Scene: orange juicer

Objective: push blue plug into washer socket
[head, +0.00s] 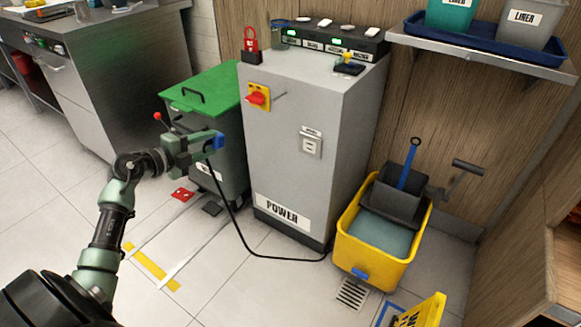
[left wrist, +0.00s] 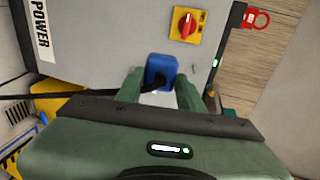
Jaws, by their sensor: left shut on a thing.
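The blue plug (head: 218,141) is held between the fingers of my left gripper (head: 208,144), which is shut on it, left of the grey POWER cabinet (head: 277,150). The plug also shows between the two green fingers in the left wrist view (left wrist: 161,70). A black cable (head: 236,222) hangs from the plug to the floor and runs toward the cabinet's base. A pale socket plate (head: 311,145) with a small label too small to read sits on the cabinet's front, right of the plug and apart from it. My right gripper is not in view.
A red rotary switch on a yellow plate (head: 258,97) sits on the cabinet. A green-lidded bin (head: 205,90) stands behind my left gripper. A yellow mop bucket (head: 372,259) stands right of the cabinet. The floor in front is mostly clear.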

